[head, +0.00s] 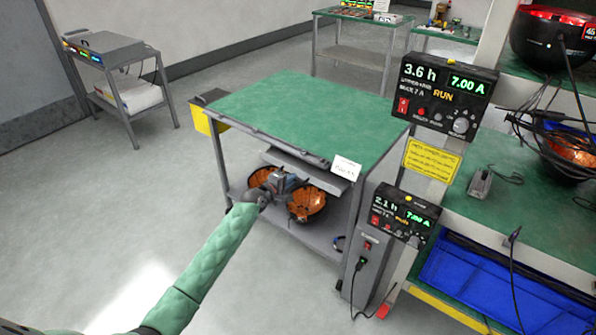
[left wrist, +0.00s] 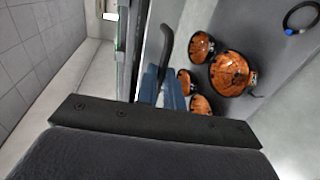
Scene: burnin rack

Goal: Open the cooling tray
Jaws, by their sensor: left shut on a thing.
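The cooling tray (head: 315,166) is a grey slab just under the green top of the middle bench, by a small white label card (head: 346,167). My left gripper (head: 284,184) is in front of and below the tray's front edge. In the left wrist view my left gripper (left wrist: 165,92) has blue fingers shut at the dark curved handle (left wrist: 168,42). The fingers hide the grip itself, and how far the tray is out is hard to tell. My right gripper is in neither view.
Several orange round bowl-like units (head: 306,204) sit on the lower shelf close behind my left gripper. A grey power box (head: 366,246) with a cable stands at the bench's right leg. Timer displays (head: 443,95) are to the right.

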